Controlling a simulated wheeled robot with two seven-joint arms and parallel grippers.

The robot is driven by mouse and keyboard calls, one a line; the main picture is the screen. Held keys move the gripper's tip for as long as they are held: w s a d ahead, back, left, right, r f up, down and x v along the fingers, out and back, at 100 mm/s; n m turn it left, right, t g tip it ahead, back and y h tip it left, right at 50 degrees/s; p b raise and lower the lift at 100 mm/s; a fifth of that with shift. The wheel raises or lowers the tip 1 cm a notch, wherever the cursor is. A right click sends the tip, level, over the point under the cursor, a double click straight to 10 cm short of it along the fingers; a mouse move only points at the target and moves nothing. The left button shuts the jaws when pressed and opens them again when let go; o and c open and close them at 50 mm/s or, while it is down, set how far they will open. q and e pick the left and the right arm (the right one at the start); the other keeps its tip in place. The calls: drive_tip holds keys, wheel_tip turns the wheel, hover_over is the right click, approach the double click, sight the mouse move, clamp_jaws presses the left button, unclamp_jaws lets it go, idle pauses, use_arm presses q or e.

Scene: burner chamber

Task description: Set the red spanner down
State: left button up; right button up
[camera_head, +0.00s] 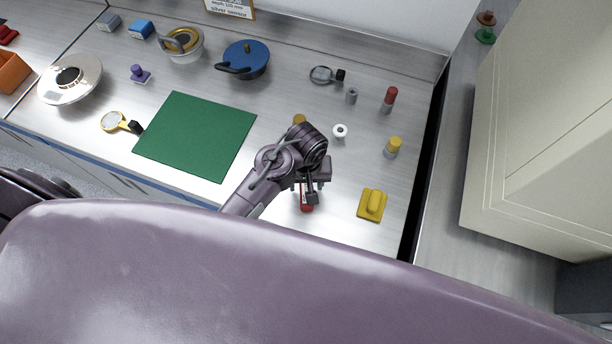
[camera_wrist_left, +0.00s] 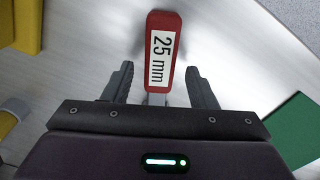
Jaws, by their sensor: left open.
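The red spanner (camera_head: 306,204) lies on the steel worktop, partly hidden under my left gripper in the head view. My left gripper (camera_head: 311,194) is open above the spanner. In the left wrist view its two fingers (camera_wrist_left: 162,88) stand apart on either side of the spanner, with gaps between them and it. Whether the handle rests fully flat is hard to tell. My right gripper is not in view.
A green mat (camera_head: 196,136) lies left of the gripper. A yellow block with a handle (camera_head: 372,205) sits to the right, with a yellow-topped cylinder (camera_head: 393,147) and a white ring (camera_head: 340,131) behind. A blue-lidded pan (camera_head: 246,60) stands farther back. The worktop's right edge borders a dark gap.

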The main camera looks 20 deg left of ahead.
sight(306, 187)
use_arm(q)
wheel_tip(306, 187, up, 12)
drive_tip(key=b, duration=0.1)
drive_tip(key=shift+b, duration=0.4)
drive_tip(key=shift+f, duration=0.1)
